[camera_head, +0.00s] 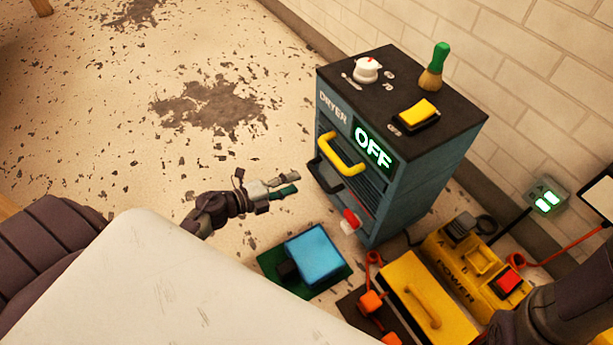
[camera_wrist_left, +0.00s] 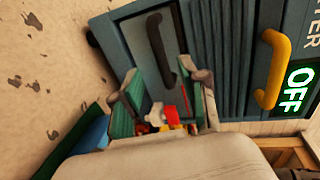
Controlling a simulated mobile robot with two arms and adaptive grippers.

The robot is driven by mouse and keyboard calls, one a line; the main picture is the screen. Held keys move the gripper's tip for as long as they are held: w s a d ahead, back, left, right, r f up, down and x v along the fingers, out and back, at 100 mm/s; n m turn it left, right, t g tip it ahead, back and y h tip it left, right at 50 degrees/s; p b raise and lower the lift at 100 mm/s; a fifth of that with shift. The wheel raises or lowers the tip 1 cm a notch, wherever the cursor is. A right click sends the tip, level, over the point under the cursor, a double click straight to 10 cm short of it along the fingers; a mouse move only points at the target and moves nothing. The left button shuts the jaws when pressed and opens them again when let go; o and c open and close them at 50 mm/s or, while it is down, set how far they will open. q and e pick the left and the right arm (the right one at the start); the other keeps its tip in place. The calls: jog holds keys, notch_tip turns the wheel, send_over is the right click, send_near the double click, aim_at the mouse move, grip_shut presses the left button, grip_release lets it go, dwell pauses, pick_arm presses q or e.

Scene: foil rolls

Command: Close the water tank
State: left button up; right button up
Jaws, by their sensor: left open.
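The teal dryer cabinet (camera_head: 405,190) stands by the wall, its screen reading OFF. Its front has a yellow handle (camera_head: 341,155) and, lower left, a black handle (camera_head: 328,165); the wrist view also shows the black handle (camera_wrist_left: 160,48) and yellow handle (camera_wrist_left: 272,68). A red-and-white part (camera_head: 350,221) sticks out low on the front. No label marks the water tank, so I cannot tell which part it is. My left gripper (camera_head: 284,187) is open and empty, left of the cabinet front and apart from it. In the wrist view, my left fingers (camera_wrist_left: 165,105) flank the red-and-white part (camera_wrist_left: 167,116).
A blue box (camera_head: 314,254) on a green base sits on the floor before the cabinet. A yellow POWER unit (camera_head: 458,268) with cables stands at right. A brush (camera_head: 433,68), white knob (camera_head: 366,69) and yellow switch (camera_head: 419,110) are on top. Floor at left is clear.

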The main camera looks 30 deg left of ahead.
pick_arm(q)
jog(key=v, duration=0.3)
jog(key=shift+w+d+r, duration=0.1)
jog(key=shift+d, duration=0.05)
dwell(0.4)
